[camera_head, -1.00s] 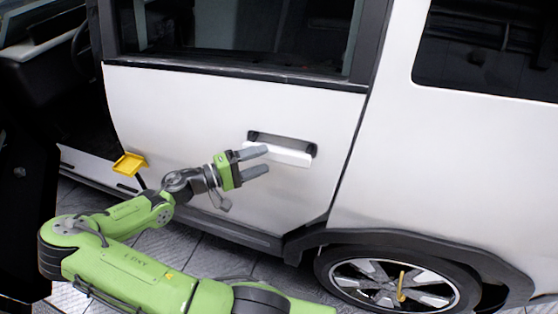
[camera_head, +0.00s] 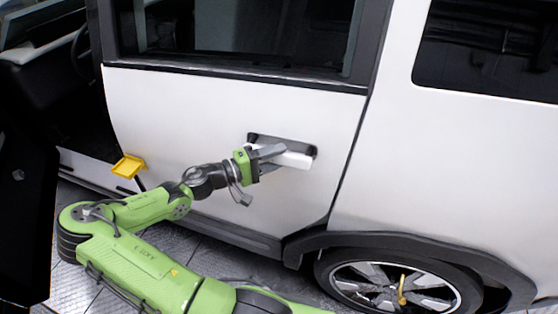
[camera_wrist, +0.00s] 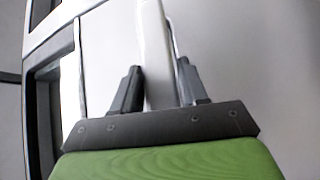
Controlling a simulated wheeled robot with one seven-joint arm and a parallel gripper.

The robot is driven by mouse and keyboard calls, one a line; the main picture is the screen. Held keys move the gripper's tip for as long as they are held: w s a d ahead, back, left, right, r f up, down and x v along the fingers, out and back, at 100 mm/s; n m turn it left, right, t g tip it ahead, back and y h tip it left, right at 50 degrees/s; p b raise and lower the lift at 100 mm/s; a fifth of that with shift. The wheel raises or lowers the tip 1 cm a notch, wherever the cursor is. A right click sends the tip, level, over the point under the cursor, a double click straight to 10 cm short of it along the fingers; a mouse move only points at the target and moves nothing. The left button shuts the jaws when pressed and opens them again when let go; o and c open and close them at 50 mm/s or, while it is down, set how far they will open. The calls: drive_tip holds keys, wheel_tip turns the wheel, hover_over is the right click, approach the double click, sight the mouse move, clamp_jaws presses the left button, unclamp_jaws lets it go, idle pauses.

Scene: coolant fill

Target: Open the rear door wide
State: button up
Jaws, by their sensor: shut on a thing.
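The rear door (camera_head: 200,115) of the white vehicle is a pale panel, closed flush with the body. Its white bar handle (camera_head: 294,160) sits in a dark recess (camera_head: 285,142). My gripper (camera_head: 272,158) is at the left part of the handle, with its grey fingers on either side of the bar. The wrist view shows the handle (camera_wrist: 155,50) running between the two fingers of my gripper (camera_wrist: 160,85), which are shut on it. The left part of the handle is partly hidden by the fingers.
An open front doorway (camera_head: 70,115) is at the left. A yellow piece (camera_head: 128,166) stands low near the door's front edge. The rear wheel (camera_head: 390,285) and its dark arch are at lower right. Tiled floor (camera_head: 120,290) lies below.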

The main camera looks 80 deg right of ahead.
clamp_jaws()
drive_tip(key=shift+w+a+f, duration=0.1)
drive_tip(key=shift+a+f, duration=0.05)
drive_tip(key=shift+a, duration=0.55)
idle(0.3)
drive_tip(key=shift+m+g+y, duration=0.4)
drive_tip(key=shift+y, duration=0.1)
drive_tip(key=shift+w+a, duration=0.25)
drive_tip(key=shift+a, duration=0.9)
drive_tip(key=shift+w+a, duration=0.25)
drive_tip(key=shift+a, duration=0.9)
drive_tip(key=shift+m+g+y, duration=0.3)
drive_tip(key=shift+m+y, duration=0.1)
drive_tip(key=shift+y, duration=0.1)
drive_tip(key=shift+w+a+p, duration=0.25)
drive_tip(key=shift+w+a, duration=0.05)
drive_tip(key=shift+a, duration=0.75)
drive_tip(key=shift+w+a+p, duration=0.25)
drive_tip(key=shift+a, duration=0.75)
